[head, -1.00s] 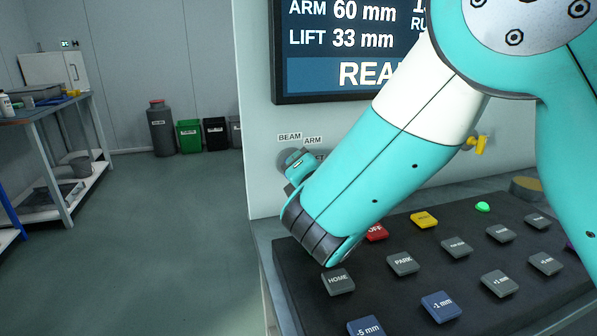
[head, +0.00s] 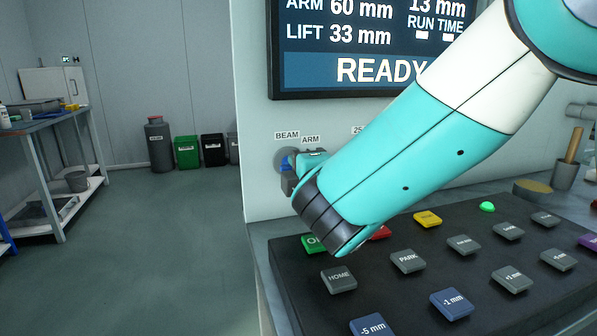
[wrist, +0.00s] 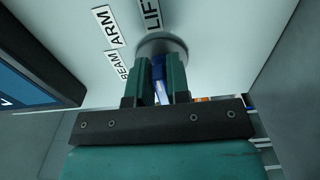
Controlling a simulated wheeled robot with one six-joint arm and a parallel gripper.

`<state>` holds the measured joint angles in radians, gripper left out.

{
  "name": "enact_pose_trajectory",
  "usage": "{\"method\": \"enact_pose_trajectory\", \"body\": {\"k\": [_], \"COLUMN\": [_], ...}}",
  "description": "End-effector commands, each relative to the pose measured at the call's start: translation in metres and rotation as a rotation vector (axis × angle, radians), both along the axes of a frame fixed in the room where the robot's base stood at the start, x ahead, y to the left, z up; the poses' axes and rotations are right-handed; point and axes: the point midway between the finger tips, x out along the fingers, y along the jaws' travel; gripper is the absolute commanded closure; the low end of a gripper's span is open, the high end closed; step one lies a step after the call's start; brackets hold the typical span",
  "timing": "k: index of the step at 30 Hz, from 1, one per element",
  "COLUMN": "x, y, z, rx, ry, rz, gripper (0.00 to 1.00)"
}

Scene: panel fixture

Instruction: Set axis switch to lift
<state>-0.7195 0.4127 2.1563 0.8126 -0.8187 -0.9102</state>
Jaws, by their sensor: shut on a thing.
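The axis switch (wrist: 159,72) is a blue knob with a pale pointer line on a round grey base (wrist: 163,45) on the wall panel. In the wrist view my gripper (wrist: 161,65) has one dark finger on each side of the knob and is shut on it. The labels BEAM (wrist: 122,65), ARM (wrist: 103,26) and LIFT (wrist: 151,14) stand around the base. Which label the pointer faces I cannot tell. In the head view the switch's base (head: 283,160) shows partly behind my gripper (head: 290,165), and my arm hides the LIFT label.
A display (head: 370,68) above reads ARM 60 mm, LIFT 33 mm and READY. Below my arm is a sloped console (head: 300,277) with several buttons. A shelf table (head: 60,125) stands at the left; the floor between is clear.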

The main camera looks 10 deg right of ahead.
Motion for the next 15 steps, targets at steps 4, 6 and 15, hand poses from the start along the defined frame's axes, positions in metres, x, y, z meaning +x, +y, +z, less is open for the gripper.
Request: {"method": "enact_pose_trajectory", "body": {"k": [4,6,15], "x": [0.0001,0.0001,0.0000], "y": [-0.0008,-0.0008,-0.0008], "z": [-0.0010,-0.0010,-0.0011], "rx": [0.010,0.011,0.010], "ry": [0.004,0.005,0.005], "rz": [-0.002,-0.002,-0.002], "gripper": [1.00,1.00,0.76]}}
